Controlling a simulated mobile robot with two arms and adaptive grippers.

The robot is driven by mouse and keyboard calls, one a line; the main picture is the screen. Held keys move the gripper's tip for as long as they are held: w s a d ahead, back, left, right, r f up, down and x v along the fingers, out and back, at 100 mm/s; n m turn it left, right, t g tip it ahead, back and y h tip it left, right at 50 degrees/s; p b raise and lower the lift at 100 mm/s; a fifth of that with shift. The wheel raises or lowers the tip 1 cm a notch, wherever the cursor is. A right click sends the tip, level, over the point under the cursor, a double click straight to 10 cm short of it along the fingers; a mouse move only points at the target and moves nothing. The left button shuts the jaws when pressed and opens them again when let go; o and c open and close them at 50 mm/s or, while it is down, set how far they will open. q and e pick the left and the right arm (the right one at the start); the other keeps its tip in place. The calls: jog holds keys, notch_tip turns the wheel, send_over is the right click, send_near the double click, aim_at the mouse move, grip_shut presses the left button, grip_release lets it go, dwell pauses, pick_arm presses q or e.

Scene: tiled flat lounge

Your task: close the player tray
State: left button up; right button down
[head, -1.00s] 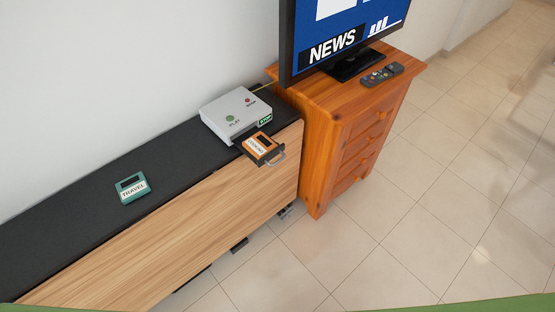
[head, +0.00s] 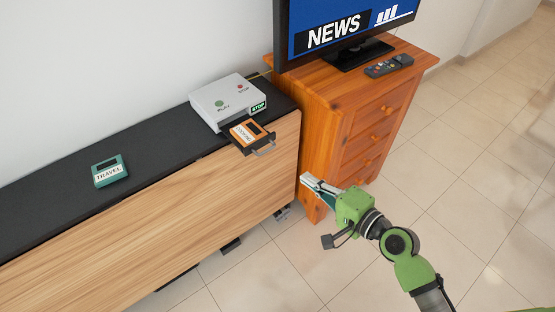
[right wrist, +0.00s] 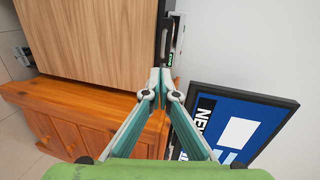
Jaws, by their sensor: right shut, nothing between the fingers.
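An orange cassette labelled COOKING (head: 247,132) lies in the tray. My right gripper (head: 305,180) is shut and empty, in front of the wooden chest and to the lower right of the tray. In the right wrist view its fingertips (right wrist: 160,72) meet just below the tray's handle (right wrist: 178,42) in the picture. My left gripper is not in view.
A teal TRAVEL cassette (head: 109,171) lies on the cabinet top (head: 60,185), left of the player. The orange wooden chest (head: 320,110) stands to the right, bearing a TV (head: 345,30) and a remote (head: 389,66). The tiled floor is clear at the right.

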aim_at(268, 151)
jog(key=x, duration=1.4)
jog(key=shift+r+p, duration=0.3)
jog(key=shift+p, duration=0.1)
jog(key=shift+a, duration=0.2)
